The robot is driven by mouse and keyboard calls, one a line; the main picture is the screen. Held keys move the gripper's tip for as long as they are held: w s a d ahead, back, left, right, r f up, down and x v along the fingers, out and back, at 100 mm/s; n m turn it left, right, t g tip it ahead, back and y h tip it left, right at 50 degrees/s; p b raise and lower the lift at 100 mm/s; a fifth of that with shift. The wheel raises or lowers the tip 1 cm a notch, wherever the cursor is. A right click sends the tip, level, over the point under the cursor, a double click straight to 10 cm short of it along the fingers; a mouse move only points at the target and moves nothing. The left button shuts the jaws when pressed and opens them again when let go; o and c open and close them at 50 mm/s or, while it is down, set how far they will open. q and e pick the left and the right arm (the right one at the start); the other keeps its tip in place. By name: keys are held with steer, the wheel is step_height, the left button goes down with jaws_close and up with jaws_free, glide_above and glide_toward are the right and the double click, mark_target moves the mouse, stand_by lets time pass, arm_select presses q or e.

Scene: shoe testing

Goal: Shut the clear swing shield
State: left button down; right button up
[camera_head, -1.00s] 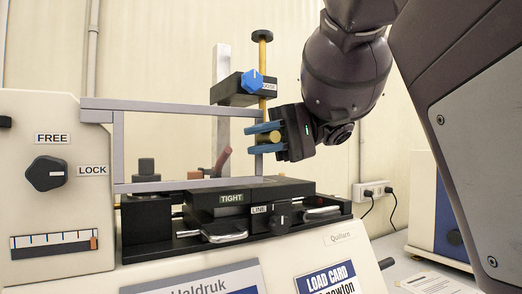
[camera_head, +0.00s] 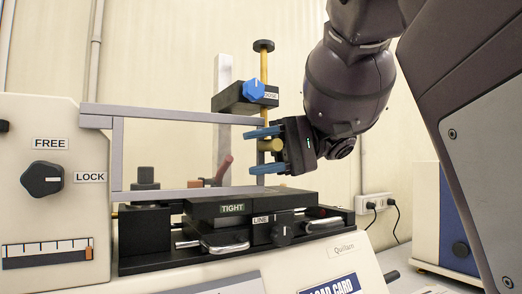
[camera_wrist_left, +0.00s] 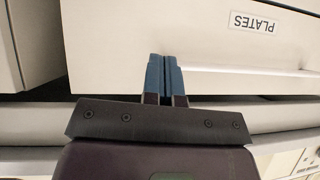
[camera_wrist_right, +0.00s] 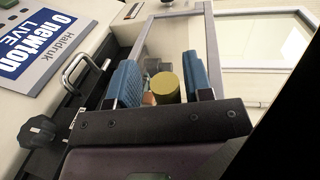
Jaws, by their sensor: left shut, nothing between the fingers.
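The clear swing shield (camera_head: 190,112) is a pane in a grey frame. It reaches from the left housing across and above the black stage, and its frame fills the upper part of the right wrist view (camera_wrist_right: 212,55). A brass knob (camera_wrist_right: 166,86) is at its free edge; it also shows in the head view (camera_head: 270,145). My right gripper (camera_head: 265,149) is open, its blue fingers on either side of the knob, with a gap visible on at least one side. My left gripper (camera_wrist_left: 164,72) is shut and empty, over a pale surface labelled PLATES.
The left housing has a FREE/LOCK dial (camera_head: 42,179) and a slider scale. The black stage (camera_head: 225,207) with metal handles lies below the shield. A blue knob (camera_head: 254,89) sits on a bracket by the brass post. A blue-and-cream box (camera_head: 430,220) stands at right.

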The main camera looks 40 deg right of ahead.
steer(key=shift+s+d+r, duration=0.1)
steer(key=shift+d+r, duration=0.15)
steer(key=shift+d, duration=0.05)
steer(key=p+v, duration=0.2)
steer(key=v, duration=0.8)
steer(key=shift+d, duration=0.1)
stand_by(0.3)
